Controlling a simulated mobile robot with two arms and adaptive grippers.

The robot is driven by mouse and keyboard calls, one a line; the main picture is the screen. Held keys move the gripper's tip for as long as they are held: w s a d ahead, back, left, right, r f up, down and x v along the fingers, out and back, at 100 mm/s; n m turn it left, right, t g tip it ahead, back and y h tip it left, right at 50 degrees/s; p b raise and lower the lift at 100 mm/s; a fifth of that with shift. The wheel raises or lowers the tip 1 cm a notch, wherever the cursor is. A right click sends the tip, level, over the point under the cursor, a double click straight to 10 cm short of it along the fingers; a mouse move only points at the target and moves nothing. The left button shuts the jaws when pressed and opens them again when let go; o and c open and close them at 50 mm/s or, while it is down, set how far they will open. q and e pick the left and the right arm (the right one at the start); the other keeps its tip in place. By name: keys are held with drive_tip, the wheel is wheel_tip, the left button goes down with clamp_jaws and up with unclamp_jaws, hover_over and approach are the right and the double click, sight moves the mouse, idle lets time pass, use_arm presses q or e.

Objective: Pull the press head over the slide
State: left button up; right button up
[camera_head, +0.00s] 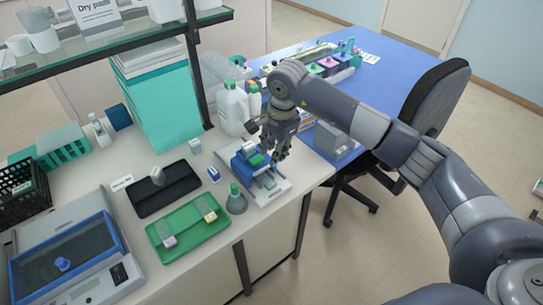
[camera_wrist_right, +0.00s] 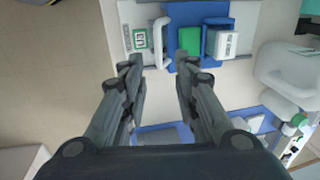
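The press is a white base (camera_head: 272,190) with a blue body and a green block (camera_head: 257,160), at the bench's right end. In the right wrist view its blue part (camera_wrist_right: 212,22), green block (camera_wrist_right: 190,40), white labelled block (camera_wrist_right: 222,44) and white bar handle (camera_wrist_right: 159,42) show. I cannot tell for sure which part is the press head, and I cannot make out a slide. My right gripper (camera_head: 276,150) is above the press, pointing down. In the wrist view its fingers (camera_wrist_right: 160,78) are apart and empty, near the handle. My left gripper is not in view.
A green tray (camera_head: 190,253) with small blocks, a black tray (camera_head: 150,206) and a grey-green bottle (camera_head: 236,198) stand left of the press. White bottles (camera_head: 232,108) stand behind it. A blue-lidded machine (camera_head: 35,270) is at front left. The bench edge is close to the press.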

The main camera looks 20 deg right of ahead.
sight(256, 165)
drive_tip(key=f, duration=0.3)
drive_tip(key=f+p, duration=0.1)
drive_tip(key=shift+w+a+f, duration=0.15)
drive_tip(key=shift+w, duration=0.15)
clamp_jaws()
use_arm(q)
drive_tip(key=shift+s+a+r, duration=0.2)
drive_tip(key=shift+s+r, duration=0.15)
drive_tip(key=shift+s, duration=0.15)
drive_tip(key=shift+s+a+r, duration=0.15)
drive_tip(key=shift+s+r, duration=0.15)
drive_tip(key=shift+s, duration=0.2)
